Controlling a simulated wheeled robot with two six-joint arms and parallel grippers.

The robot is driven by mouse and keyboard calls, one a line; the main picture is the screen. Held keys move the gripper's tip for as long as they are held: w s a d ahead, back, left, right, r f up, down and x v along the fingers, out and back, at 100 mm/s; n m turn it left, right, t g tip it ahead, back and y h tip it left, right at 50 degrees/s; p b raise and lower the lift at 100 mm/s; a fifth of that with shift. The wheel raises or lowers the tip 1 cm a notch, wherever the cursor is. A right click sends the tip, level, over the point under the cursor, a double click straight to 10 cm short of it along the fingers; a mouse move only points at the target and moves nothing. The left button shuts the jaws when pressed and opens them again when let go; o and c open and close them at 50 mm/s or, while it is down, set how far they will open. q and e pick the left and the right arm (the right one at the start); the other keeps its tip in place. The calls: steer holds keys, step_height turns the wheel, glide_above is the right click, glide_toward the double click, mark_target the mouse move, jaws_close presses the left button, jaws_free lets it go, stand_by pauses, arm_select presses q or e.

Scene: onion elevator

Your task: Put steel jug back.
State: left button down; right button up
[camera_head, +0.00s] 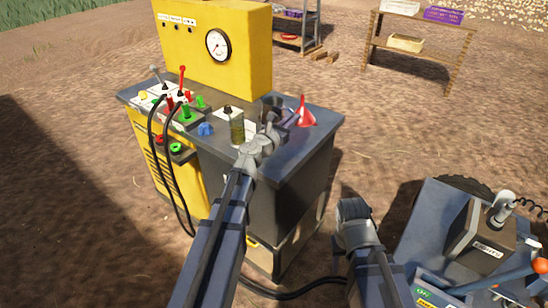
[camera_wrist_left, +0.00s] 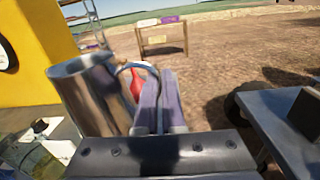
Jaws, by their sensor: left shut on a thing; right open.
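The steel jug (camera_wrist_left: 88,98) is large and upright or slightly tilted in the left wrist view, its handle towards my left gripper (camera_wrist_left: 165,95). That gripper is shut on the handle. In the head view, my left gripper (camera_head: 284,116) is over the dark top of the yellow cabinet (camera_head: 262,165), and the jug is small and partly hidden by the arm. I cannot tell whether its base touches the top. My right gripper (camera_head: 352,208) is open and empty, right of the cabinet and lower down.
A red funnel (camera_head: 305,113) stands close beside the jug. A greenish glass jar (camera_head: 237,126) and a blue knob (camera_head: 206,128) are to its left. Levers and a yellow gauge panel (camera_head: 215,50) are behind. A machine (camera_head: 480,240) is at right; a wooden rack (camera_head: 418,38) is far back.

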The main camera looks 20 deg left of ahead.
arm_select(q)
steer(key=shift+m+h, duration=0.4)
steer(key=shift+h, duration=0.2)
steer(key=f+b, duration=0.7)
steer(key=s+f+b, duration=0.1)
steer(key=f+b, duration=0.2)
steer(key=f, duration=0.1)
steer(key=shift+r, duration=0.15)
steer(key=c, duration=1.5)
jaws_free()
steer(key=o, duration=0.5)
